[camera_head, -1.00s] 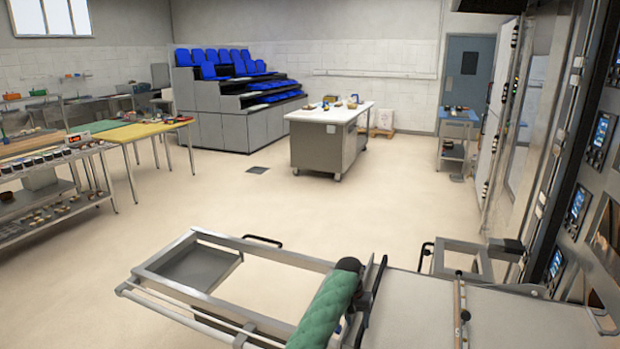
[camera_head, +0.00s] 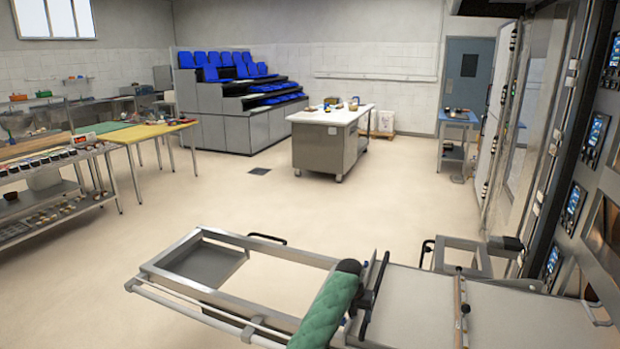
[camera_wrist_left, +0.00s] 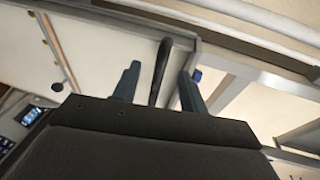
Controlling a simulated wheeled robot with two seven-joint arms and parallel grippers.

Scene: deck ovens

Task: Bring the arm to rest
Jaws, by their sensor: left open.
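My left arm, in a green quilted sleeve, comes in at the bottom of the head view. My left gripper (camera_head: 366,290) is at its dark end, beside the black bar handle (camera_head: 377,290) of the metal loader frame (camera_head: 190,305). In the left wrist view the two blue-grey fingers of my left gripper (camera_wrist_left: 158,72) are apart. The black handle (camera_wrist_left: 162,70) shows between them, not clamped. I cannot tell how far it is from the fingers. My right gripper is not in view.
The loader's pale bed (camera_head: 420,300) lies right of the handle. The deck oven front (camera_head: 590,190) stands at the right edge. A yellow-green worktable (camera_head: 140,132) is at the left and a white-topped counter (camera_head: 330,115) at the back. The floor between is clear.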

